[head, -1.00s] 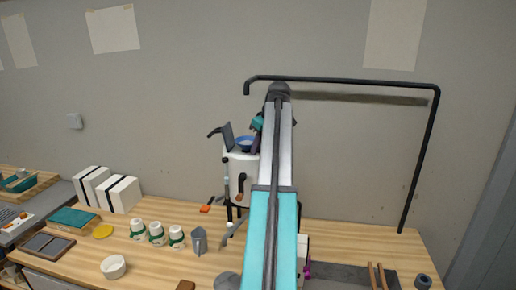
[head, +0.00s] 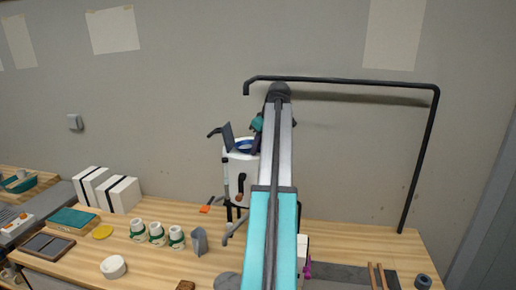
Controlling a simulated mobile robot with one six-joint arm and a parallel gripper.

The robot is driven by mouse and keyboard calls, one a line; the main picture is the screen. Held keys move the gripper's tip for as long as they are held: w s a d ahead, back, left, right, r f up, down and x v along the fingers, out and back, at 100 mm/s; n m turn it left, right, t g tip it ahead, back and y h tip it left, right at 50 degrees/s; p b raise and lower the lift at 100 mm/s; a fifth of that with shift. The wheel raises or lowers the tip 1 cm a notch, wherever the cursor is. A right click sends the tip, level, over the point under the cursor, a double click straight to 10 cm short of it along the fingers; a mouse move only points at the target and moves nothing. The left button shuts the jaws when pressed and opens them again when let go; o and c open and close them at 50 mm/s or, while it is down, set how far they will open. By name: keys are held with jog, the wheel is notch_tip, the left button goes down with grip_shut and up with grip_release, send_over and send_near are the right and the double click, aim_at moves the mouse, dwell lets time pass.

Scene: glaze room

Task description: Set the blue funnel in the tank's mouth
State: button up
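The white tank (head: 238,168) stands on a dark stand at the back of the bench, in the middle of the head view. Its dark lid (head: 228,134) stands raised at the left of the mouth. The blue funnel (head: 245,145) is at the tank's mouth, its rim low over the tank's top. Its spout is hidden, so how fully it is seated cannot be told. My gripper (head: 255,144) is at the funnel's right side, partly hidden behind my arm. Its finger gap and any grip on the funnel do not show clearly.
A black pipe (head: 345,80) arches over the bench behind my arm. White jars (head: 157,233) with green bands, a grey jug (head: 199,241) and a white bowl (head: 113,267) stand at front left. White boxes (head: 118,193) stand at the back left.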

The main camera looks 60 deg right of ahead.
jog(key=shift+s+a+f, duration=0.1)
jog(key=shift+a+f, duration=0.15)
jog(key=shift+f, duration=0.25)
jog(key=shift+s+a+f, duration=0.1)
jog(key=shift+a+f, duration=0.1)
jog(key=shift+f, duration=0.3)
jog(key=shift+d+r+b, duration=0.2)
jog(key=shift+r+b, duration=0.35)
jog(key=shift+r, duration=0.05)
jog(key=b+v, duration=0.4)
jog(key=v, duration=1)
jog(key=shift+w+d+r, duration=0.2)
jog(key=shift+d+r, duration=0.05)
jog(key=shift+r, duration=0.05)
